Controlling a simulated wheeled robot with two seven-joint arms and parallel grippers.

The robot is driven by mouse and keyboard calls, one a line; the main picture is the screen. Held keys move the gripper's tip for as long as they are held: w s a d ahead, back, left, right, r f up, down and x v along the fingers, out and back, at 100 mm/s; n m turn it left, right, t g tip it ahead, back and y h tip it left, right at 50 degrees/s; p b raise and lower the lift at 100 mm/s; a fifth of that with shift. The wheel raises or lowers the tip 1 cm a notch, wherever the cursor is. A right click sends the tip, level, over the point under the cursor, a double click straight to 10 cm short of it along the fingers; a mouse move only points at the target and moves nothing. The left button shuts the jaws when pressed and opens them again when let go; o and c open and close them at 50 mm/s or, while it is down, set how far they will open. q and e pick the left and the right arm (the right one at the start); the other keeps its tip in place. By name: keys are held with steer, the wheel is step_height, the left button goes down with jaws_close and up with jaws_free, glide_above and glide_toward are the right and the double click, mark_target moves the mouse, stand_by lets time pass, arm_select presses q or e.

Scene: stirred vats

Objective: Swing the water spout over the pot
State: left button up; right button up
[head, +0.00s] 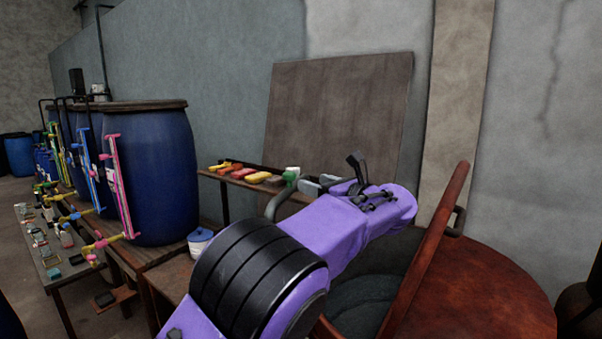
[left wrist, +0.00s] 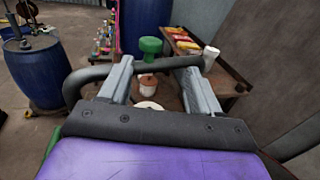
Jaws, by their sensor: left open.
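The water spout is a bent grey pipe (head: 276,204) with a green knob (head: 290,177) and a pale end, just beyond my left gripper in the head view. In the left wrist view the pipe (left wrist: 84,80) runs across, past both fingertips, to a white end (left wrist: 210,56); the green knob (left wrist: 150,47) rises behind it. My left gripper (head: 335,183) is open, its fingers (left wrist: 158,75) apart and close to the pipe; contact is unclear. A dark, round, pot-like vessel (head: 365,305) is partly hidden behind my left arm. My right gripper is out of view.
A reddish-brown panel with a handle (head: 430,245) stands tilted beside a round reddish surface (head: 490,295). Blue barrels (head: 150,170) with coloured pipes stand left. A shelf with coloured blocks (head: 245,175) lies behind. A white tub (head: 200,240) stands on a bench.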

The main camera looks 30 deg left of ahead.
mark_target(294, 176)
arm_select(q)
steer(key=p+x, duration=0.1)
steer(key=x, duration=0.2)
steer(key=p+x, duration=0.2)
steer(key=x, duration=0.1)
steer(key=p+x, duration=0.1)
steer(key=x, duration=0.2)
steer(key=shift+s+a+r, duration=0.15)
steer(key=shift+s+a, duration=0.15)
steer(key=shift+a, duration=0.15)
steer(key=shift+s+r, duration=0.25)
steer(key=shift+s, duration=0.15)
steer(key=shift+s+d, duration=0.1)
steer(key=shift+c, duration=0.9)
steer(key=shift+f, duration=0.1)
jaws_close()
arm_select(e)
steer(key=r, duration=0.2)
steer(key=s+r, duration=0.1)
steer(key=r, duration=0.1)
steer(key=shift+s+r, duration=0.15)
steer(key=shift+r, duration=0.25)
